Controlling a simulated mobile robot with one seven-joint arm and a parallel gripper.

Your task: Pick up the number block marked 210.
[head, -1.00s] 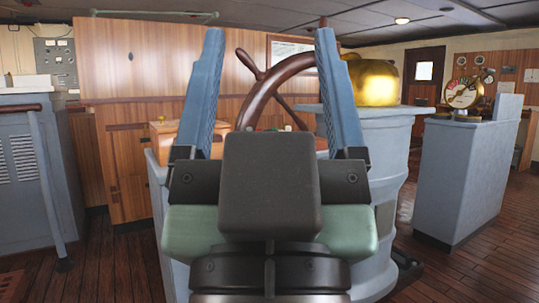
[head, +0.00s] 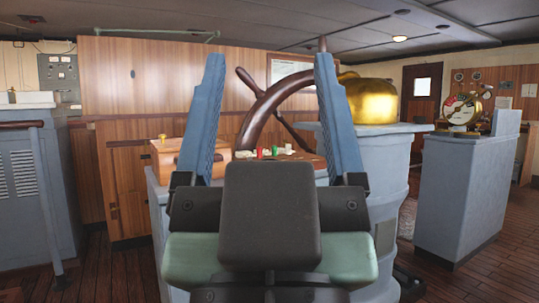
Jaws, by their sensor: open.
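My gripper (head: 269,56) is open and empty, its two blue fingers pointing up and away from me in the head view. Between and beyond the fingers is a grey console (head: 153,180) with a wooden ship's wheel (head: 262,112). Several small coloured items, red, green and pale (head: 267,152), lie on the console top behind the gripper. No number 210 can be read on any of them, so I cannot tell whether the block is among them. My gripper's dark palm hides part of the console.
A wooden box (head: 182,157) sits at the console's left end. A golden dome (head: 370,100) tops a grey pedestal (head: 392,150) to the right. Grey cabinets stand at left (head: 30,190) and right (head: 465,190). Open plank floor (head: 490,275) shows at the lower right.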

